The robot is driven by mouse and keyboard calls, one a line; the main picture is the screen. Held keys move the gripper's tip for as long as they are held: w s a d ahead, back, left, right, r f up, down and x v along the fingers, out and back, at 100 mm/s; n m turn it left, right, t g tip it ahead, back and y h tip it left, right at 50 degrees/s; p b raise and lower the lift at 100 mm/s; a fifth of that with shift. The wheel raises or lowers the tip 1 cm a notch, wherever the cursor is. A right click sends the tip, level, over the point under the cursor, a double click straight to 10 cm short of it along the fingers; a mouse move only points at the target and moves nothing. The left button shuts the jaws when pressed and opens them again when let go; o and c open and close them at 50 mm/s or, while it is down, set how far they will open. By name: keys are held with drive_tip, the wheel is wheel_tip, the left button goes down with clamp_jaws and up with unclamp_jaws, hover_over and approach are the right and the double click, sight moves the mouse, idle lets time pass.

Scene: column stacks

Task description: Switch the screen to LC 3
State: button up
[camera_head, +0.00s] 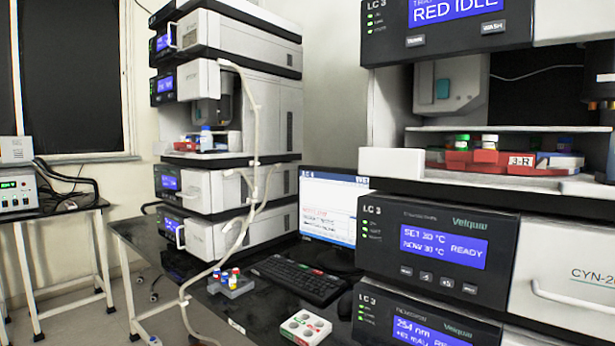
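The computer screen (329,208) stands on the black bench between two instrument stacks. Its blue header seems to read "LC 4", with red text on a white page below; the small text is too fine to read. A white box with several round buttons or sockets (305,328), some red and green, lies on the bench in front of the keyboard. The black keyboard (297,278) lies below the screen. The near right stack's panels (438,250) are labelled LC 3. The screen's right side is partly hidden behind this stack. No gripper is clearly visible.
The far stack (235,100) stands at the left, with a pale tube hanging down its front. A grey rack with coloured caps (231,283) sits left of the keyboard. A dark mouse (345,306) lies beside the near stack. A side table (50,215) holds a device at far left.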

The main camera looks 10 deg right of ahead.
drive_tip(key=shift+c, duration=0.3)
clamp_jaws()
idle(1.3)
